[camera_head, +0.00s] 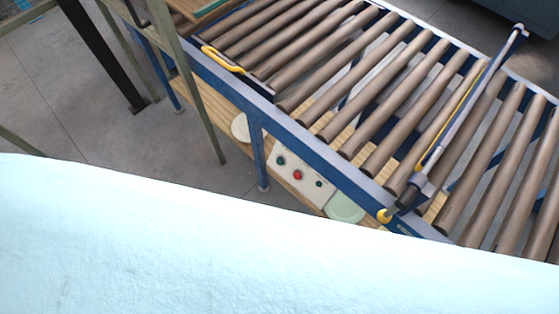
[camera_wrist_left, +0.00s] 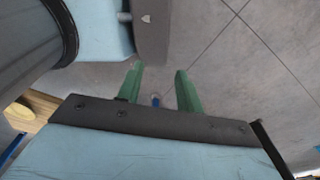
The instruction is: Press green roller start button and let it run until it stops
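A white control box (camera_head: 290,187) is fixed below the blue side rail of the roller conveyor (camera_head: 400,110) in the head view. It carries a green button (camera_head: 281,160) at its upper left, a red button (camera_head: 297,175) in the middle and a small dark button (camera_head: 319,184) at the right. My left gripper (camera_wrist_left: 159,69) shows only in the left wrist view. Its two green fingers are apart with nothing between them, above the grey floor. The control box is not visible in that view. My right gripper is not in view.
A pale blue surface, probably part of me, covers the bottom of the head view. A yellow handle (camera_head: 222,59) sits on the near rail, and a bar (camera_head: 470,105) crosses the rollers. A metal frame post (camera_head: 200,100) stands left. Grey floor (camera_head: 70,110) is open there.

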